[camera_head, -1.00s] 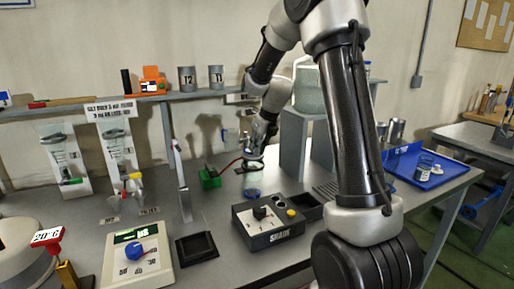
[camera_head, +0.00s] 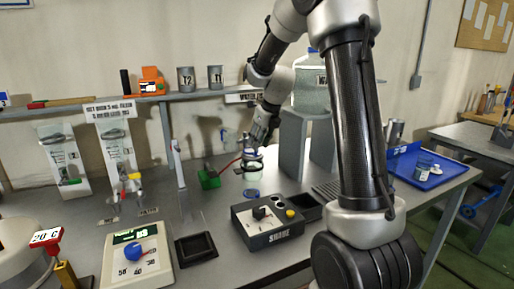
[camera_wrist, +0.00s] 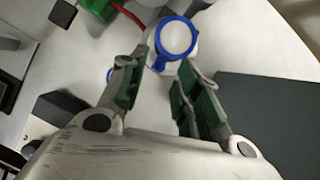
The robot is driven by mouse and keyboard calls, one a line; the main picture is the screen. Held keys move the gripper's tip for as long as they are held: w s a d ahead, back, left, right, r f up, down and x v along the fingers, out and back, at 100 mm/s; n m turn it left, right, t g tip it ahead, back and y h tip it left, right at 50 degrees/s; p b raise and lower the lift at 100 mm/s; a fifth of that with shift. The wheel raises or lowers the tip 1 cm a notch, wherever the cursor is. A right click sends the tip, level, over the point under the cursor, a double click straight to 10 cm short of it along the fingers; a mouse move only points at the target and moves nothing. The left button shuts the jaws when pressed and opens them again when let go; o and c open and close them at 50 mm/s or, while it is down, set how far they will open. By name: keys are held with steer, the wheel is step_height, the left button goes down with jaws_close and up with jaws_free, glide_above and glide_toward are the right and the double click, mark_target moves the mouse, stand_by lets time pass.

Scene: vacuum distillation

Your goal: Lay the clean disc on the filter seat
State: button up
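My gripper (camera_head: 254,148) is over the middle of the bench, above a small pale round piece with a dark rim (camera_head: 252,167). In the wrist view my gripper's (camera_wrist: 163,70) green-padded fingers stand apart, with no clear grip on anything. A white round piece with a blue ring (camera_wrist: 176,38) shows just past the fingertips, toward the right finger. I cannot tell if it touches them, or whether it is the clean disc or the filter seat.
A green block with a red hose (camera_head: 208,178) is left of my gripper. A dark SHAKE box (camera_head: 268,222) stands in front. A grey stand (camera_head: 293,140) with a large bottle is close on the right. A blue tray (camera_head: 420,168) lies farther right.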

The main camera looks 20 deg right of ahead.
steer(key=s+r+n, duration=0.7)
steer(key=s+r, duration=0.4)
steer(key=s+a+f+n, duration=0.1)
steer(key=s+n, duration=1.1)
steer(key=s+a+f+n+h, duration=0.1)
steer(key=s+f+n, duration=0.1)
steer(key=s+n, duration=1)
steer(key=shift+n, duration=0.7)
steer(key=shift+s, duration=0.1)
